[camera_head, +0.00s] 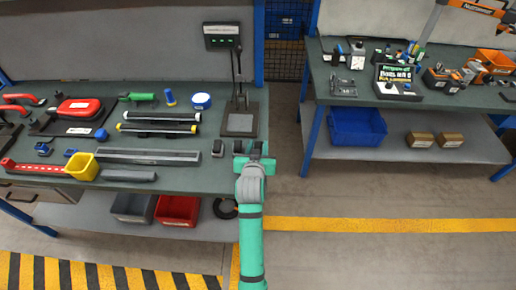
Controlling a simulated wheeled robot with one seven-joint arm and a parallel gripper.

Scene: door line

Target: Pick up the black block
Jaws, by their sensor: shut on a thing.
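My gripper (249,149) is over the right front edge of the left workbench (200,179). It is shut on a small dark thing between its fingers, which looks like the black block. The fingers and wrist hide most of it, so its shape and whether it touches the bench cannot be told. Another small dark block (218,148) sits on the bench just left of my gripper.
A square dark plate with an upright rod (240,122) stands behind my gripper. A second workbench (330,88) stands at right, with open floor in front.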

